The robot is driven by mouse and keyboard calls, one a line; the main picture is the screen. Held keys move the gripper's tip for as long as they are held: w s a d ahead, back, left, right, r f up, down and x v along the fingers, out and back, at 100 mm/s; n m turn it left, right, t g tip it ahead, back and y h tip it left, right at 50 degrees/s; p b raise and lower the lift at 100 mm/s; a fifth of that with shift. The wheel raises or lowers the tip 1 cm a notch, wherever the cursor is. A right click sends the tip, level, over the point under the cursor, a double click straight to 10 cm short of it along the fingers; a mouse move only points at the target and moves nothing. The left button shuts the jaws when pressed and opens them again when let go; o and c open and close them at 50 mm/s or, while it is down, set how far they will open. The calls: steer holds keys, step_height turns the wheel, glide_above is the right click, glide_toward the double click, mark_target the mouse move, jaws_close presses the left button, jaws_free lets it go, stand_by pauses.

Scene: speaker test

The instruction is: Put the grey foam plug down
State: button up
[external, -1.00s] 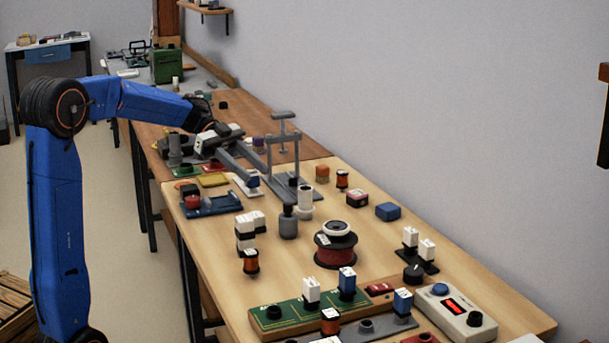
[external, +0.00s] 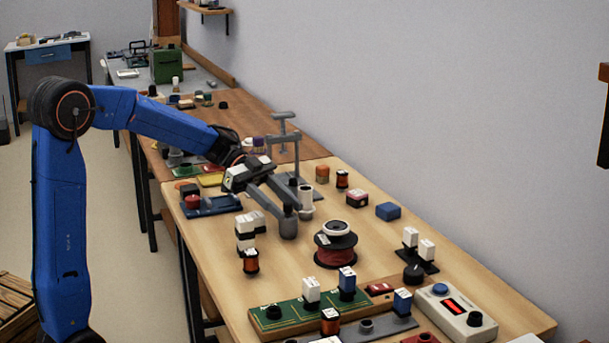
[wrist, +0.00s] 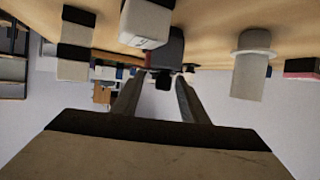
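The grey foam plug (external: 289,229) stands upright on the light wooden table, with a wider body and a narrow top. In the wrist view, which is upside down, its grey body (wrist: 176,47) and dark top show just beyond the fingertips. My gripper (external: 294,210) is low over the table, its long grey fingers reaching to the plug. In the wrist view my gripper (wrist: 161,76) is open, with a gap between the fingertips and the plug's top in line with that gap. I cannot tell whether a finger touches the plug.
A white flanged cylinder (external: 306,198) stands close to the right finger. White and black blocks (external: 245,235) stand to the left, and a dark red spool (external: 335,248) to the right. A grey stand (external: 283,140) rises behind. Bare table lies in front of the plug.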

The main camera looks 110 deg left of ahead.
mark_target(291, 211)
steer(key=shift+a+x, duration=0.1)
steer(key=shift+x, duration=1.25)
steer(key=shift+a+x, duration=0.15)
steer(key=shift+x, duration=1.15)
jaws_close()
